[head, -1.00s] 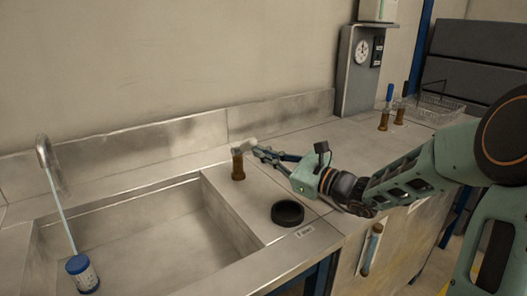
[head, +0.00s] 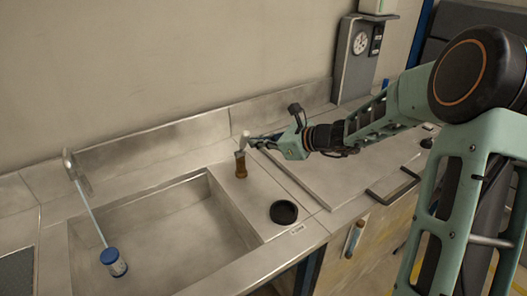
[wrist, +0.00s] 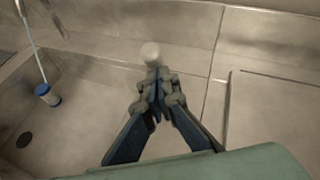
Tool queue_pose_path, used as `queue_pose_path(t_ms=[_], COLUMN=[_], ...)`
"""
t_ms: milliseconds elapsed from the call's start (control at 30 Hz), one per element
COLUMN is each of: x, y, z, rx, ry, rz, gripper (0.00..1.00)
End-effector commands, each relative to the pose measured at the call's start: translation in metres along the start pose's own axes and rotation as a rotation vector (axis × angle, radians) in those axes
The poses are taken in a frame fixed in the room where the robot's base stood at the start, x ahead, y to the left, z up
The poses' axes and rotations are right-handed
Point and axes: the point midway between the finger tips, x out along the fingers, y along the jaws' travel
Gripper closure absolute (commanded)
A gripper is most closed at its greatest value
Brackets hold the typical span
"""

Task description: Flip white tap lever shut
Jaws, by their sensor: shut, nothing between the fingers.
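The white tap lever (head: 245,136) sits on top of a brass-brown tap body (head: 241,164) on the metal counter right of the sink. It stands roughly upright in the head view, and its pale rounded end shows in the wrist view (wrist: 151,54). My gripper (head: 255,143) is shut and empty, with its fingertips right beside the lever on its right side. In the wrist view the closed fingertips (wrist: 156,78) overlap the lower part of the lever; I cannot tell whether they touch it. The tap body is hidden there.
The sink basin (head: 160,235) lies left of the tap. A curved spout (head: 70,165) has a pale line running down to a blue-capped container (head: 113,262). A black round cup (head: 284,213) stands in front of the tap. A grey gauge panel (head: 357,60) stands behind right.

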Motion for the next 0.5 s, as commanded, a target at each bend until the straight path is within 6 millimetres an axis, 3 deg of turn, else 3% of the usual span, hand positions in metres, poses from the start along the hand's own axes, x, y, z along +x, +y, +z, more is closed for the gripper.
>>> queue_pose_path(t_ms=[33,500], x=[0.000,0.017], y=[-0.002,-0.015], z=[0.010,0.027], rx=[0.003,0.011], ry=[0.022,0.031], rz=[0.010,0.013], gripper=[1.00,1.00])
